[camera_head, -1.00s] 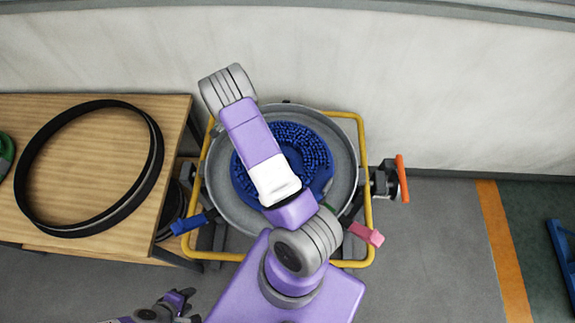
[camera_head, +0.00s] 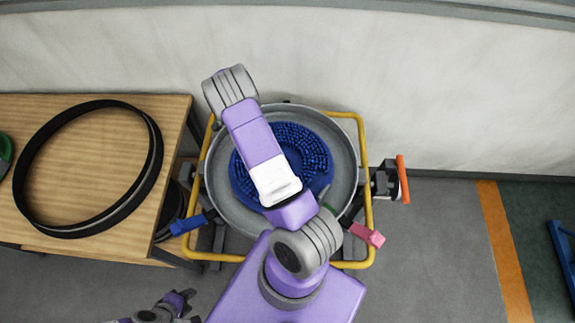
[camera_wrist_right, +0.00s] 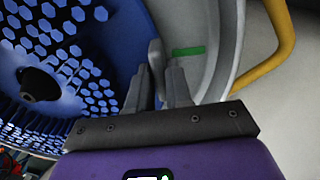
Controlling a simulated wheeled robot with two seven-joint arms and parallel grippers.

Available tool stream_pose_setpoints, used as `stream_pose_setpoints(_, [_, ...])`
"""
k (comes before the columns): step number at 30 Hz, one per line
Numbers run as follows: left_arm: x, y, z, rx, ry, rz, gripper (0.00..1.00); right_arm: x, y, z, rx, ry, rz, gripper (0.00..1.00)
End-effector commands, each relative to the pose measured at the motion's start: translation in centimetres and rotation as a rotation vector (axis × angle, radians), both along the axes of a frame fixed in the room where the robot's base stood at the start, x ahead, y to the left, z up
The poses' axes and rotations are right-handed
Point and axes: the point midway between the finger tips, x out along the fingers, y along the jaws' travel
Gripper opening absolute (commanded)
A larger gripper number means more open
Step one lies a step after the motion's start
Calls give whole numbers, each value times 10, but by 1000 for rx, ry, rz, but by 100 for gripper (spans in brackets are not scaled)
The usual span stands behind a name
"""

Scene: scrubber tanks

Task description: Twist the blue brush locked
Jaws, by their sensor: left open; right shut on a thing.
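The blue brush (camera_head: 313,152), a round disc with blue bristle tufts, lies in the round grey housing (camera_head: 346,150). My right arm covers part of it in the head view. In the right wrist view the brush (camera_wrist_right: 105,45) shows a blue plate with hexagonal marks and a dark centre hole. There my right gripper (camera_wrist_right: 160,88) is shut on a grey upright tab (camera_wrist_right: 154,55) at the brush's edge. A green mark (camera_wrist_right: 188,51) is on the housing wall beside it. My left gripper (camera_head: 187,303) is open and empty at the bottom left, away from the brush.
A yellow tube frame (camera_head: 367,190) surrounds the housing. A blue handle (camera_head: 188,224), a pink handle (camera_head: 367,235) and an orange bar (camera_head: 403,178) stick out around it. A wooden table (camera_head: 100,215) with a black ring (camera_head: 157,165) stands left.

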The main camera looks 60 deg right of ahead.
Motion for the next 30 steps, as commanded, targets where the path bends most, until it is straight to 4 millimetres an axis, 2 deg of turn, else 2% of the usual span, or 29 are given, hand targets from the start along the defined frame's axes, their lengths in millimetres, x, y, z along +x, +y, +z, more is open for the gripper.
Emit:
stream_pose_setpoints(1, [0,0,-1,0,0,0,43,-1,-2,-1,0,1,-10,0])
stream_pose_setpoints(2, [0,0,-1,0,0,0,43,-1,-1,-1,0,1,-8,24])
stream_pose_setpoints(7, [0,0,0,0,0,0,43,-1,-1,-1,0,1,-8,49])
stream_pose_setpoints(17, [0,0,0,0,0,0,43,0,-1,3,0,-2,-9,49])
stream_pose_setpoints(30, [0,0,2,0,0,0,43,0,-1,68,0,-2,-8,49])
